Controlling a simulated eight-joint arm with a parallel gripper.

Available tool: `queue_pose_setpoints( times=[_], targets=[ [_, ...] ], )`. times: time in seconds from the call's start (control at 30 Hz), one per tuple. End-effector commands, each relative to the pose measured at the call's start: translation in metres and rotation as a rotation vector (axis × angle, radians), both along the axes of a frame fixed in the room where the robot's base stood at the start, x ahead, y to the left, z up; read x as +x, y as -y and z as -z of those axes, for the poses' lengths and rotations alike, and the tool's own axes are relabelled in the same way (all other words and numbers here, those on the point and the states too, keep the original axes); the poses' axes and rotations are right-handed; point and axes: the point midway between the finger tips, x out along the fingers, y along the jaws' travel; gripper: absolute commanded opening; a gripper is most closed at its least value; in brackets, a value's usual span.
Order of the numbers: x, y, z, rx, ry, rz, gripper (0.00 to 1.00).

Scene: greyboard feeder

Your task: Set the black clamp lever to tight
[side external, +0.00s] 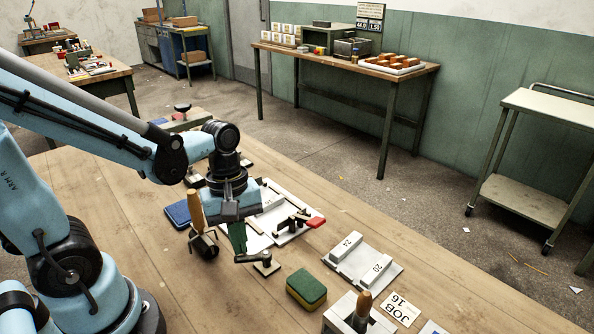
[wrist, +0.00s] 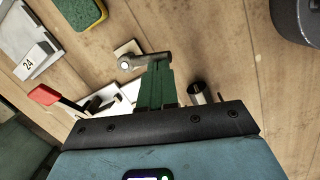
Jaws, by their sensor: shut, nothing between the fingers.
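The black clamp lever (side external: 262,258) sits on a small pale base on the bench, in front of the white feeder board. Its arm points left in the side view, toward my fingers. In the wrist view the lever (wrist: 152,58) runs right from a round metal pivot on its base. My gripper (side external: 239,247) points down with its green fingers together and empty. In the wrist view the fingertips (wrist: 160,64) overlap the lever's arm near its free end. I cannot tell whether they touch it.
A red-handled lever (side external: 315,222) is on the feeder board behind. A green and yellow sponge (side external: 306,289) lies close in front. A wooden-handled tool (side external: 197,208) stands left of my fingers. A grey block marked 24 and 20 (side external: 362,262) lies right. Bare bench is at front left.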

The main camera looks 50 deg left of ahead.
Motion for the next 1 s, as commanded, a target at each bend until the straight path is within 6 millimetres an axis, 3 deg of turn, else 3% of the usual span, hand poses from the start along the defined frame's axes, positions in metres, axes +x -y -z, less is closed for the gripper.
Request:
queue_pose_setpoints(
  times=[1.0],
  targets=[
    [-0.0037,0.0056,0.0002,0.0,-0.003,0.008,0.0]
  ],
)
